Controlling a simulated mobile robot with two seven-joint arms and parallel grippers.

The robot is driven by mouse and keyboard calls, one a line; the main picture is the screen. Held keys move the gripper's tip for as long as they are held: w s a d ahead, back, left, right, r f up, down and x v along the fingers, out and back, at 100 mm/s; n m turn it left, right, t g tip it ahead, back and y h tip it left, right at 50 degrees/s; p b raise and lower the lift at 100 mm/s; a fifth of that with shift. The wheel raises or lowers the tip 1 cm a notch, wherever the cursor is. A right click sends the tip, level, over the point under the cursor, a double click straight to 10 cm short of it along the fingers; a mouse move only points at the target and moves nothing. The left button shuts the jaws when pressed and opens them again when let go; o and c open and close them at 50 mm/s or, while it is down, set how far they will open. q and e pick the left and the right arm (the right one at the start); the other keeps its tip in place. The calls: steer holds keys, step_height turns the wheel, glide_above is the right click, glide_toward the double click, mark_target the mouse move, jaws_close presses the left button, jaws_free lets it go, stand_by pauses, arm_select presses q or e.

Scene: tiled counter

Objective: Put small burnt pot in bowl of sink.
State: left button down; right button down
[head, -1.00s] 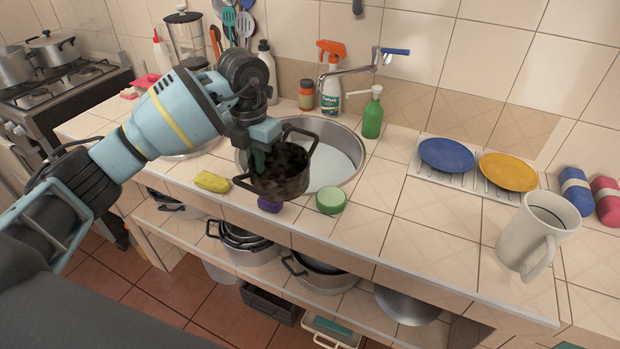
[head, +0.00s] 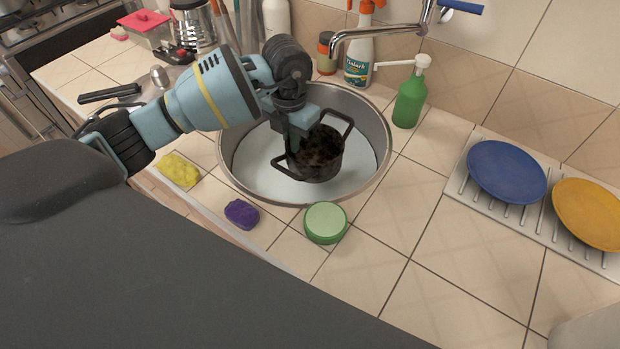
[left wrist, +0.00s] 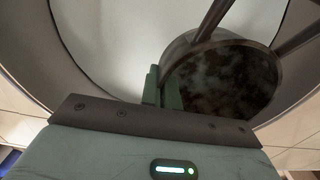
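The small burnt pot (head: 322,160) is dark with a blackened inside and two loop handles. In the head view it is over the round sink bowl (head: 240,165), within its rim; I cannot tell whether it touches the bottom. My left gripper (head: 296,146) is at the pot's left wall, fingers pointing down. In the left wrist view the green fingers (left wrist: 162,88) are close together at the edge of the pot (left wrist: 222,85), with the wall between or beside them. My right gripper is not in view.
A faucet (head: 385,32) reaches over the back of the sink. A green soap bottle (head: 409,100), green round tub (head: 325,223), purple scrubber (head: 241,214) and yellow sponge (head: 180,170) surround it. Blue (head: 507,172) and orange (head: 590,213) plates stand right.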

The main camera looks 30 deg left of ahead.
mark_target(293, 155)
arm_select(q)
steer(key=shift+f, duration=0.25)
step_height(293, 155, down, 4)
steer(key=shift+r, duration=0.15)
steer(key=shift+f, duration=0.4)
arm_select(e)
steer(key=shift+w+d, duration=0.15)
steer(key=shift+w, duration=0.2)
arm_select(q)
step_height(293, 155, down, 5)
steer(key=shift+r, duration=0.1)
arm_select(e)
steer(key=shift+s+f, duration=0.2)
arm_select(q)
steer(key=c, duration=2.1)
jaws_free()
steer(key=shift+f, duration=0.2)
steer(key=o, duration=0.4)
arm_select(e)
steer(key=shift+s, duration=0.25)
